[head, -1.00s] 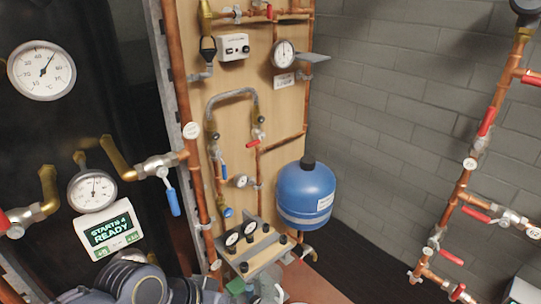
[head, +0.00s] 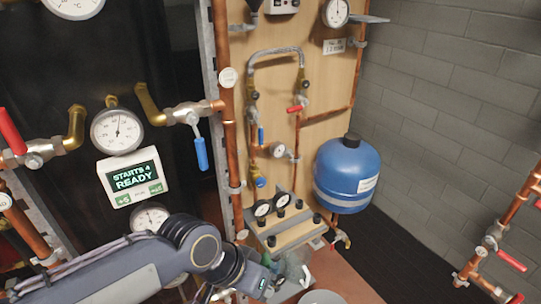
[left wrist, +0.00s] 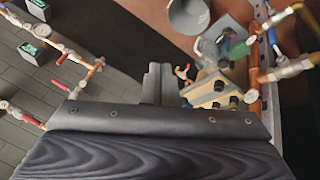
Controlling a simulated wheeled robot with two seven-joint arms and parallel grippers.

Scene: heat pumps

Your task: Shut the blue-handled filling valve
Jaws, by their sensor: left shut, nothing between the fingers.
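Two blue handles show in the head view, and I cannot tell for certain which is the filling valve. A small blue handle (head: 261,136) points along the copper pipe on the wooden board, below the grey looped hose (head: 275,54). A larger blue lever (head: 201,154) hangs down from a valve left of the board. My left gripper (head: 272,266) is low in front of the board, below both handles and apart from them. Its fingers are small and partly hidden here. In the left wrist view the left gripper (left wrist: 160,83) is shut and empty. My right gripper is out of view.
A blue round tank (head: 347,172) stands right of the pipes. A shelf with black knobs and small gauges (head: 282,226) juts out just above my left gripper. Red-handled pipework (head: 490,240) stands at far right. A grey round vessel (head: 320,297) is at the bottom.

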